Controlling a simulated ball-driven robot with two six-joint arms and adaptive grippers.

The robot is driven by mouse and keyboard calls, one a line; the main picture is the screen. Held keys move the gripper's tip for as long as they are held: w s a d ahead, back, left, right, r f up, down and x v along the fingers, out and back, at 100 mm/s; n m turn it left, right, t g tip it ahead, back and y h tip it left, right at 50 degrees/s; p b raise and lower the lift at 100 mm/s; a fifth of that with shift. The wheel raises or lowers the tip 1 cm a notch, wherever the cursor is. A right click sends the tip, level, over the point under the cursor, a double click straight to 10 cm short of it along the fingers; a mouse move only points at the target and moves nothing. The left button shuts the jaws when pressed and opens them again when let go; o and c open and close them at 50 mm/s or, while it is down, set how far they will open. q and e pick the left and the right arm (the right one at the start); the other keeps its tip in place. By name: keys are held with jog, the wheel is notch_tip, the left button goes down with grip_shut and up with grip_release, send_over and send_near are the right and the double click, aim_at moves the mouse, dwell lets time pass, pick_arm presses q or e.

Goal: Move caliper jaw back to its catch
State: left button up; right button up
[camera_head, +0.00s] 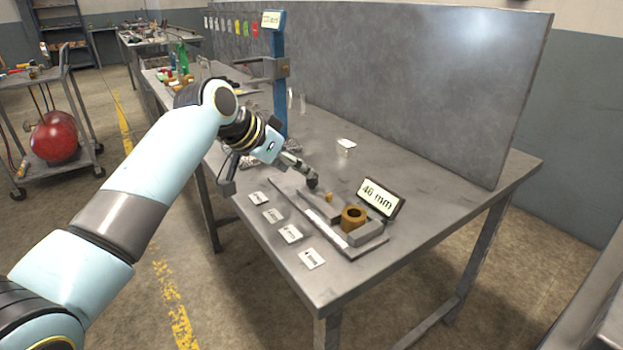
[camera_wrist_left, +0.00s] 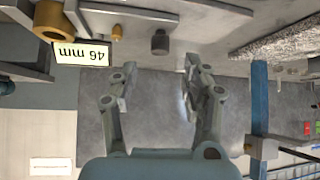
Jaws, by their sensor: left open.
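The caliper lies on the workbench, with a long flat grey beam (camera_head: 322,220) and a grey block at its near end (camera_head: 367,233). Its grey sliding jaw (camera_head: 318,206) carries a dark round knob (camera_head: 312,181), which also shows in the wrist view (camera_wrist_left: 160,42). A brass ring (camera_head: 353,216) sits by the near block, and a small brass peg (camera_head: 329,197) stands between ring and knob. The readout (camera_head: 380,198) says 46 mm. My left gripper (camera_head: 302,171) is open and empty close to the knob; in the wrist view the knob appears beyond and between its fingers (camera_wrist_left: 158,72). The catch cannot be made out.
Several small white labels (camera_head: 290,233) lie along the bench's front edge. A blue post (camera_head: 280,90) stands behind my left gripper. A tall grey panel (camera_head: 400,80) rises along the bench's back. Bare bench top (camera_head: 430,190) lies right of the readout.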

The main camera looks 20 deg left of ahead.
pick_arm(q)
jog(key=b+x, duration=0.1)
jog(key=x, duration=0.6)
jog(key=shift+w+f, duration=0.1)
jog(key=shift+f, duration=0.05)
grip_shut()
